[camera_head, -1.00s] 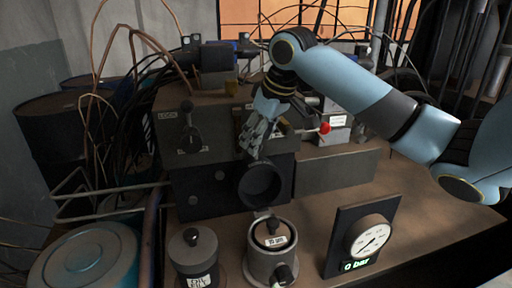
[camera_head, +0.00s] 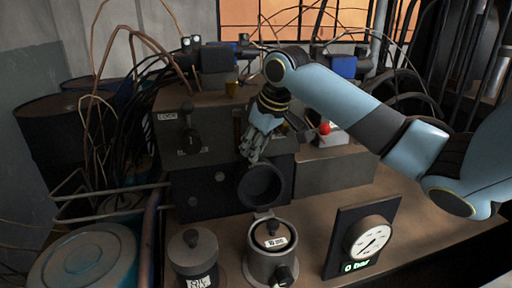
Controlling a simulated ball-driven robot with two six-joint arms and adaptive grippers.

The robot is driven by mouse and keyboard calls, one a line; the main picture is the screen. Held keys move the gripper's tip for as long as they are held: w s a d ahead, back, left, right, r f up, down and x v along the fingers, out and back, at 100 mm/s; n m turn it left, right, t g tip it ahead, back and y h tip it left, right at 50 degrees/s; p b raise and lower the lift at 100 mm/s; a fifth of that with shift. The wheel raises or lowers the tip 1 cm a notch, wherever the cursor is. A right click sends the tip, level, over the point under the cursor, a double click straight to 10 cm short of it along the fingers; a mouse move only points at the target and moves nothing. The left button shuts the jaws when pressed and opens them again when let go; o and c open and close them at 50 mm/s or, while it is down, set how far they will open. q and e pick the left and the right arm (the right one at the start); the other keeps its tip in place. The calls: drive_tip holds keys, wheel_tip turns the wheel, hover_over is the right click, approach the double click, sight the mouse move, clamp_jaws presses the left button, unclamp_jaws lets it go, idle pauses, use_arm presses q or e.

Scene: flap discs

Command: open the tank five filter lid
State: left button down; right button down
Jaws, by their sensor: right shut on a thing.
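My right gripper (camera_head: 254,152) points down in front of the right part of a dark grey valve block (camera_head: 215,150), just above a round black opening (camera_head: 260,184). Its fingers are closed; what they hold is too small and hidden to make out. A grey filter pot (camera_head: 262,266) with a dark, knobbed, labelled lid (camera_head: 272,234) stands below the opening, apart from the gripper. A second dark capped canister (camera_head: 193,250) stands to its left. I cannot read which one is tank five. My left gripper is not in view.
A pressure gauge (camera_head: 368,239) reading 0 bar stands on the right of the brown bench top (camera_head: 318,206). A red knob (camera_head: 325,128) is right of the gripper. A black lever (camera_head: 188,125) is on the block's left. Pipes, cables and a teal drum lid (camera_head: 88,258) crowd the left.

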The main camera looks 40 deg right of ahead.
drive_tip(key=shift+s, duration=0.1)
drive_tip(key=s+a+p, duration=0.1)
drive_tip(key=p, duration=0.1)
drive_tip(key=s+r+t+p, duration=0.1)
drive_tip(key=s+p, duration=0.1)
drive_tip(key=s+a+t+h+p, duration=0.1)
drive_tip(key=p, duration=0.1)
drive_tip(key=shift+s+a+r, duration=0.25)
drive_tip(key=shift+a+r, duration=0.05)
drive_tip(key=shift+a, duration=0.05)
